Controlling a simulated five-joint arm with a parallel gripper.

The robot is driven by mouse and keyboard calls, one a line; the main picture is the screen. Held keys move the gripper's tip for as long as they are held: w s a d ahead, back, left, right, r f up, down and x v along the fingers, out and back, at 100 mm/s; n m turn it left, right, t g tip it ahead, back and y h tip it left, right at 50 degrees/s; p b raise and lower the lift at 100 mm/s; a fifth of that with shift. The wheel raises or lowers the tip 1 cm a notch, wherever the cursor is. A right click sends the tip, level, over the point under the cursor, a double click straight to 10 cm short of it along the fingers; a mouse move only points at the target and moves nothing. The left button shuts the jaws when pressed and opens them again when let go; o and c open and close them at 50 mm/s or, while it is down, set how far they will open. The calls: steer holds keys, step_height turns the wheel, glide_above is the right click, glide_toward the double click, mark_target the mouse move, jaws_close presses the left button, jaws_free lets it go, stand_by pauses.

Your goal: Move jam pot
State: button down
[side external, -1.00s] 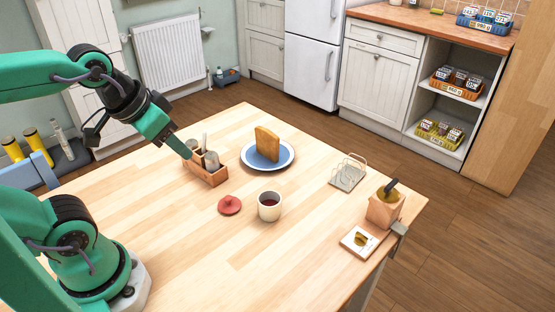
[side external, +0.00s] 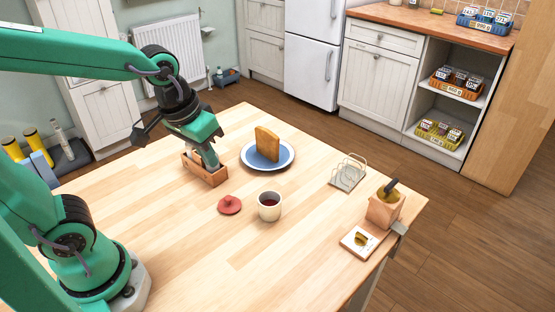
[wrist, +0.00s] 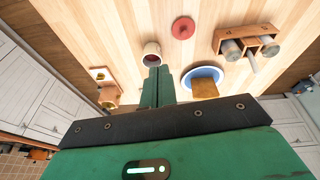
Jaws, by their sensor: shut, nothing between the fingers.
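The jam pot (side external: 269,206) is a cream round pot with dark red jam showing in its open top, upright on the wooden table. A red lid with a knob (side external: 229,204) lies on the table just left of it. My gripper (side external: 211,160) is shut and empty, in front of or above the wooden caddy, behind and left of the pot and apart from it. In the wrist view my shut fingers (wrist: 158,72) point toward the pot (wrist: 152,50), overlapping its lower edge in the picture. The lid (wrist: 183,27) is beside it there.
The wooden caddy (side external: 208,179) holds shakers. A wire toast rack (side external: 349,172), a wooden block (side external: 385,208) and a white tile (side external: 361,241) are at the right. The table front is clear.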

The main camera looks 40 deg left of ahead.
steer(key=w+d+f+n+g, duration=0.1)
steer(key=w+d+f+g, duration=0.2)
steer(key=d+f, duration=0.3)
steer(key=shift+w+f+n, duration=0.3)
steer(key=shift+w+f, duration=0.4)
steer(key=shift+f, duration=0.75)
steer(key=shift+f, duration=0.1)
step_height(320, 180, down, 10)
steer(key=shift+f, duration=0.1)
steer(key=shift+w+a+r, duration=0.1)
steer(key=shift+w+a, duration=0.05)
steer(key=shift+w, duration=0.4)
steer(key=shift+w+a+r, duration=0.1)
steer(key=shift+w+a, duration=0.05)
steer(key=shift+w, duration=0.4)
steer(key=shift+w+a, duration=0.2)
steer(key=shift+w, duration=0.6)
steer(key=shift+w, duration=0.15)
